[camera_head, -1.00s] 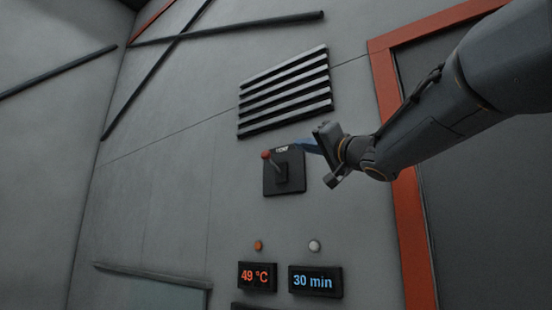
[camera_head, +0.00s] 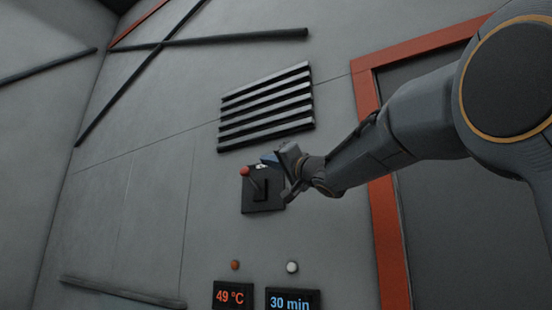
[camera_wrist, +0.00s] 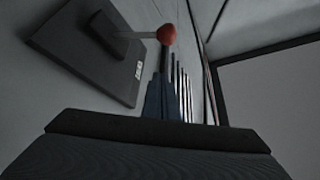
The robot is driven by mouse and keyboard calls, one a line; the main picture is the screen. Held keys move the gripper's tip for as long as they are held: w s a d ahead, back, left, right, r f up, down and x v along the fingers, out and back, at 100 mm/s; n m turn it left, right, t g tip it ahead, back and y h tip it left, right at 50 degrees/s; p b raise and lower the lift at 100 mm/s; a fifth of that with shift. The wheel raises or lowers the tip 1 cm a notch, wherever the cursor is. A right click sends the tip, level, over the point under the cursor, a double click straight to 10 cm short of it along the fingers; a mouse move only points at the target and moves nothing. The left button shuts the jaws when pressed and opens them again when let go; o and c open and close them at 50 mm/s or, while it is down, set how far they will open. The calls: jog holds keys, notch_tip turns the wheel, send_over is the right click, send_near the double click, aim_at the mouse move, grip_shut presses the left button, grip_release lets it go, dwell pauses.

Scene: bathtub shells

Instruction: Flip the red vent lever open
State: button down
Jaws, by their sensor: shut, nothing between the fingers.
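The vent lever has a red ball knob (camera_head: 244,171) on a grey stem, tilted up and to the left from a dark square plate (camera_head: 271,199) on the wall. In the wrist view the red knob (camera_wrist: 166,35) stands out from the plate (camera_wrist: 85,55), just beyond the fingertips. My gripper (camera_head: 268,160) is shut and empty, its blue fingertips over the plate's upper edge, to the right of the knob. The fingers also show in the wrist view (camera_wrist: 163,98). I see a gap between fingers and knob in the head view; contact in the wrist view is unclear.
A slatted vent (camera_head: 266,108) is on the wall above the plate. Below are an orange button (camera_head: 235,265), a white button (camera_head: 292,267) and two displays reading 49 °C (camera_head: 231,296) and 30 min (camera_head: 292,300). A red door frame (camera_head: 385,230) stands to the right.

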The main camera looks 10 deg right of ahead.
aim_at(250, 177)
jog(key=shift+w+a+f+p, duration=0.15)
jog(key=shift+a+f, duration=0.2)
jog(key=shift+a, duration=0.25)
jog(key=shift+w+a+f+p, duration=0.2)
jog(key=shift+a+f, duration=0.1)
jog(key=shift+a, duration=0.3)
jog(key=shift+w+a+f+p, duration=0.15)
jog(key=shift+a+f, duration=0.2)
jog(key=shift+a, duration=0.25)
jog(key=shift+a, duration=0.1)
